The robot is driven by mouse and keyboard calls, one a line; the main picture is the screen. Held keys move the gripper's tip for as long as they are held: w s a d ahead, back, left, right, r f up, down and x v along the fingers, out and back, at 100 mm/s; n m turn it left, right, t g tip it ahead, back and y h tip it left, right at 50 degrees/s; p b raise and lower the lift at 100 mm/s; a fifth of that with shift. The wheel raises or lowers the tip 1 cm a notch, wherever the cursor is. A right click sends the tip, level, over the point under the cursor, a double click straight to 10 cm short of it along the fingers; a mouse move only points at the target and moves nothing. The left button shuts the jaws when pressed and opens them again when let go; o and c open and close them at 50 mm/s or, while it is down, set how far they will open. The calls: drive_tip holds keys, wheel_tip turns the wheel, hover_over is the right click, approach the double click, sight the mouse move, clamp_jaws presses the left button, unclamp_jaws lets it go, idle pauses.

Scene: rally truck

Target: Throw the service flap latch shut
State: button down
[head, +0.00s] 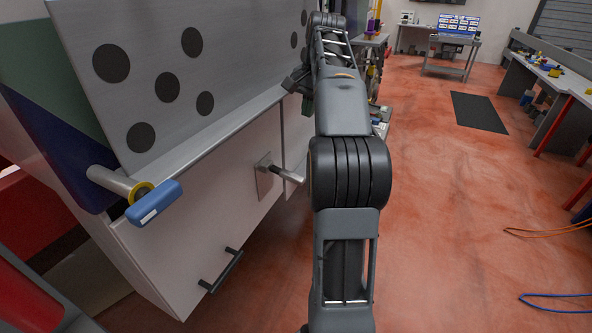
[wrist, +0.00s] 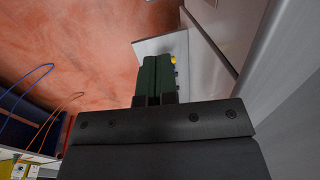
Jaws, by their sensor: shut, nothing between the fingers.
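A white lower panel (head: 190,245) on the truck's side has a dark bar handle (head: 221,270) near its bottom. A metal lever (head: 287,174) sticks out from a small square plate (head: 264,178) by the panel's right edge. A blue grip (head: 155,203) with a yellow ring sits on a pale rod at the left. I cannot tell for sure which of these is the service flap latch. My gripper (wrist: 154,62) is shut and empty, its dark green fingers together. In the head view it is mostly hidden behind my arm, beyond the lever and apart from it.
A grey panel with black dots (head: 170,80) leans above the white panel. In the wrist view, a pale plate (wrist: 150,47) and a yellow piece (wrist: 173,58) show beside my fingers.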

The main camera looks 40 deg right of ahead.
sight(295, 175)
drive_tip(key=w+f, duration=0.1)
drive_tip(key=f, duration=0.5)
drive_tip(key=w+a+f, duration=0.1)
drive_tip(key=f, duration=0.6)
drive_tip(key=w+f, duration=0.1)
drive_tip(key=f, duration=0.6)
drive_tip(key=shift+a+f, duration=0.1)
drive_tip(key=shift+a, duration=0.3)
drive_tip(key=shift+b, duration=0.3)
